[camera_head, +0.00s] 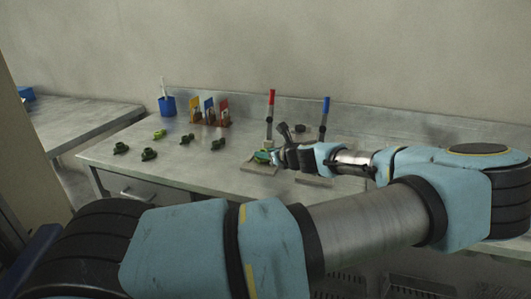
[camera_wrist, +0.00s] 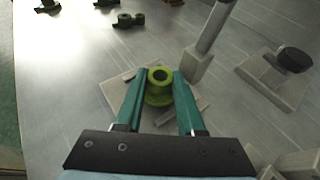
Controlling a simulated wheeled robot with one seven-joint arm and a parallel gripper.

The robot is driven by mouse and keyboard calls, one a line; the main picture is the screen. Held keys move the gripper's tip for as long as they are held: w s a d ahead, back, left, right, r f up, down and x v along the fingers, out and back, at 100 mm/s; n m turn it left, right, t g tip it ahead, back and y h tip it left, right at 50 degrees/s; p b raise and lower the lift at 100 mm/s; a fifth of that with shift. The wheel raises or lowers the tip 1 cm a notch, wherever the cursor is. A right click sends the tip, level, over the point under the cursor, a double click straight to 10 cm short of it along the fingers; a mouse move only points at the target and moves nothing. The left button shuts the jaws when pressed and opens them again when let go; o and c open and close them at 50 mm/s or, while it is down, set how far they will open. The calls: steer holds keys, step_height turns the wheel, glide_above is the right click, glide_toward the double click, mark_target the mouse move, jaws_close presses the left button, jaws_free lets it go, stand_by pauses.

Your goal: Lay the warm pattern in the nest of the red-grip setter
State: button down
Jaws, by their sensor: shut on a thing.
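My gripper (camera_wrist: 160,80) is shut on a lime-green flanged pattern (camera_wrist: 159,90), standing with its hole facing up between the teal fingers. In the wrist view the pattern is over the pale plate (camera_wrist: 117,96) of the red-grip setter; I cannot tell whether it touches the plate. Raised strips lie on the plate on both sides of the pattern, and the pattern and fingers hide the middle of the nest. In the head view the red grip (camera_head: 271,97) stands upright behind my gripper (camera_head: 270,157), which is low over the base (camera_head: 257,169).
The blue-grip setter (camera_head: 325,105) stands to the right, partly behind my arm. A black knob on a block (camera_wrist: 294,60) is to the right in the wrist view. Several green patterns (camera_head: 149,154), coloured cards in holders (camera_head: 209,108) and a blue cup (camera_head: 167,105) stand left.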

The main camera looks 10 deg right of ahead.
steer(key=shift+f, duration=0.25)
steer(key=shift+f, duration=0.15)
steer(key=c, duration=0.5)
jaws_free()
steer(key=b+v, duration=0.1)
steer(key=v, duration=0.3)
steer(key=b+v, duration=0.1)
steer(key=v, duration=0.3)
steer(key=b+v, duration=0.1)
steer(key=v, duration=0.3)
steer(key=shift+r, duration=0.3)
